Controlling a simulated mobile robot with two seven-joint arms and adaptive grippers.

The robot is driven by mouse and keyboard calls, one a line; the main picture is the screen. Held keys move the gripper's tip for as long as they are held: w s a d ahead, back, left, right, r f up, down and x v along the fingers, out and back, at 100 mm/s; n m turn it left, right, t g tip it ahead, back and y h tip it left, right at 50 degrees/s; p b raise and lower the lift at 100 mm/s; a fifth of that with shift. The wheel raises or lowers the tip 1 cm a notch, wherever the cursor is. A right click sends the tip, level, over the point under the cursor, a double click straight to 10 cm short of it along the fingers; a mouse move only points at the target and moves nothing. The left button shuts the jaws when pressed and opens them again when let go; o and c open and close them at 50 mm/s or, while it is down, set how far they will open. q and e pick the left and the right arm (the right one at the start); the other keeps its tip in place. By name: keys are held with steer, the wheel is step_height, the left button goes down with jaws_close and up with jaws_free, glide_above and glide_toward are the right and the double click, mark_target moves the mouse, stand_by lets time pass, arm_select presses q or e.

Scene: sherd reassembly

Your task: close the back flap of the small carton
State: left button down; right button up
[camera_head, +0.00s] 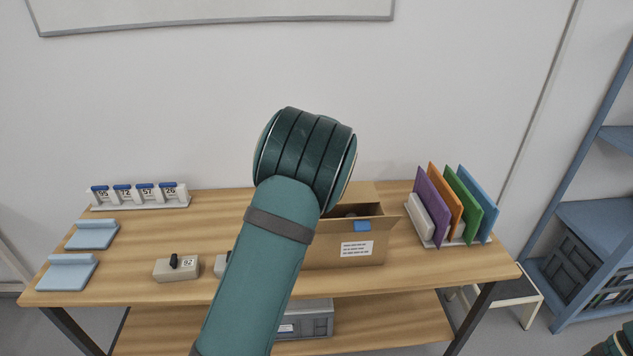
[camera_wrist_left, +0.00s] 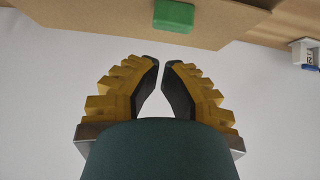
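The small carton (camera_head: 345,252) stands on the table with a white label and a blue patch on its front. Its top is open and a dark item shows inside. A flap (camera_head: 393,228) sticks out at its right, and a cardboard panel (camera_head: 365,193) rises at its back. My left arm hides the carton's left part and, in the head view, my left gripper. In the left wrist view my left gripper (camera_wrist_left: 161,64) has its fingertips nearly together with nothing between them. A cardboard panel (camera_wrist_left: 225,22) with a green tab (camera_wrist_left: 174,15) lies just beyond the tips, apparently untouched.
Colored folders stand in a rack (camera_head: 455,240) right of the carton.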

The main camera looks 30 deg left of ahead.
arm_select(q)
steer(key=v, duration=1.2)
arm_select(e)
steer(key=shift+s, duration=0.15)
